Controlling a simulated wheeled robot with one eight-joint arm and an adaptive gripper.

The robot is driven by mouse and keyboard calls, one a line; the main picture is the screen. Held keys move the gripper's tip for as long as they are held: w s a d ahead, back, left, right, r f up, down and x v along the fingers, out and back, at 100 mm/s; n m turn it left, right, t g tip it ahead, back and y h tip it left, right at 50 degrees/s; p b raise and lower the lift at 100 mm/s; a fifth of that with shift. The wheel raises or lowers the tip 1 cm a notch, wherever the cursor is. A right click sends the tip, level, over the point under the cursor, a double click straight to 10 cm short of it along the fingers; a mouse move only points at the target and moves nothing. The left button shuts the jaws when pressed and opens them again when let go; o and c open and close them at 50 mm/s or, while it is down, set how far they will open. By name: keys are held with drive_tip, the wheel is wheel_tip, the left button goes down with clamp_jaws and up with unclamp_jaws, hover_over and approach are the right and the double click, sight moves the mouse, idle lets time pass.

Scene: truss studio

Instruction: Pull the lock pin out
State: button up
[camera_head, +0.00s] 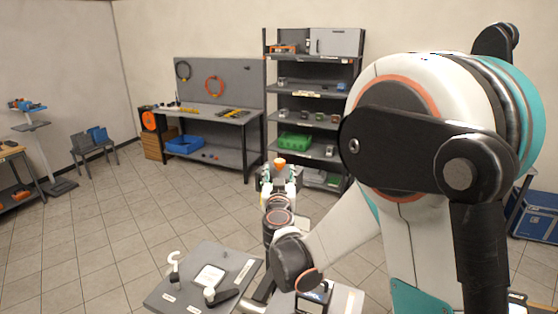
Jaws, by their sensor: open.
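A grey tabletop panel (190,300) stands in the lower middle of the head view. On it are a white hook-shaped fitting (174,265) at left, a white plate (209,277) and a dark handle with a white knob (223,297). I cannot tell which small part, if any, is the lock pin. My gripper (279,175) is beyond the panel, upper right of it, apart from these fittings, and is open. A small orange piece (280,162) shows at its tip; I cannot tell whether it lies between the fingers or behind them. My arm hides much at right.
A workbench (215,118) with tools and a blue bin (184,144) stands at the back. A shelf rack (310,94) holds a green bin (294,141). A blue case (538,218) is at far right.

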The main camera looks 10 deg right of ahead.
sight(279, 164)
drive_tip(key=p+x, duration=0.1)
drive_tip(key=x, duration=0.8)
drive_tip(key=shift+w+d, duration=0.15)
drive_tip(key=shift+w, duration=0.1)
